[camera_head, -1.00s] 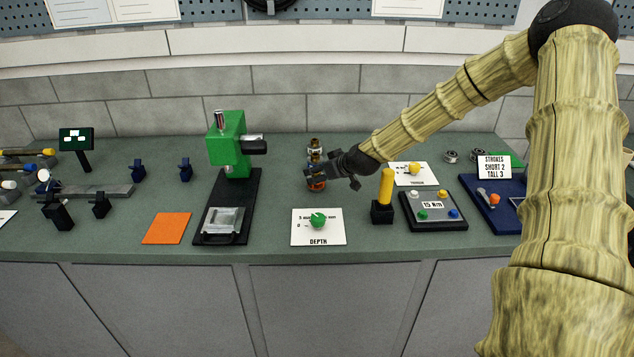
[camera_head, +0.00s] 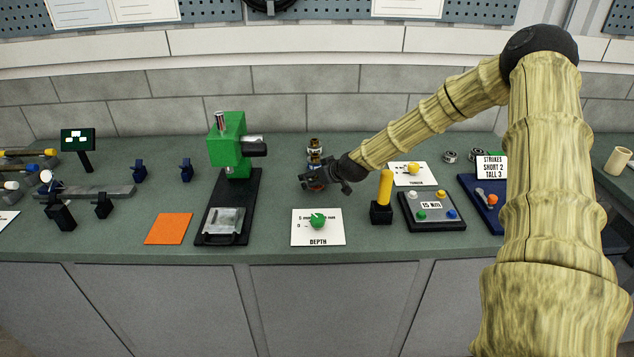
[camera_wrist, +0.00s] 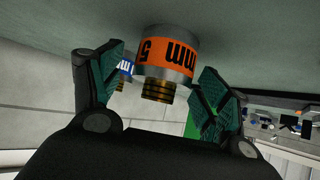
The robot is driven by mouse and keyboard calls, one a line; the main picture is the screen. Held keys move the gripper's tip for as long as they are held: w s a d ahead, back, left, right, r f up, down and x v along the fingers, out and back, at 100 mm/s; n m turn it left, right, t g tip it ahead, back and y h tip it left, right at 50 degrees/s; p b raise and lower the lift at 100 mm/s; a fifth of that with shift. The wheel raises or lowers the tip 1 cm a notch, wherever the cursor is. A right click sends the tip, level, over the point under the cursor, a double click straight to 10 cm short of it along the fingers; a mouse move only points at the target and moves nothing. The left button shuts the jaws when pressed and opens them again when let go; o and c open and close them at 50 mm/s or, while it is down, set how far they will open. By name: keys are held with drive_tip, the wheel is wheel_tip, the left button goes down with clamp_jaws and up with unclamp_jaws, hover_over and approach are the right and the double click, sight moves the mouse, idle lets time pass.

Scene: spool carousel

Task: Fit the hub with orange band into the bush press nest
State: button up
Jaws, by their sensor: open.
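The hub with orange band (camera_wrist: 165,55) is a silver cylinder with a bronze bush end, marked 5 mm. In the wrist view it lies between the two spread fingers of my gripper (camera_wrist: 162,78), which look apart from it. In the head view my gripper (camera_head: 319,176) is over this hub and covers most of it; a bit of orange (camera_head: 317,188) shows below. My gripper is open. The green bush press (camera_head: 229,145) stands to the left on a black base, with a silver nest block (camera_head: 222,220) at its front that looks empty.
A hub with blue band (camera_head: 314,161) stands just behind my gripper, with another bronze-topped hub (camera_head: 314,145) behind it. The blue band also shows in the wrist view (camera_wrist: 125,66). The DEPTH card (camera_head: 318,236) lies in front; a yellow-handled tool (camera_head: 385,188) stands to the right.

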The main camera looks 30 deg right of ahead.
drive_tip(key=c, duration=1.5)
drive_tip(key=shift+c, duration=0.6)
drive_tip(key=shift+r, duration=0.1)
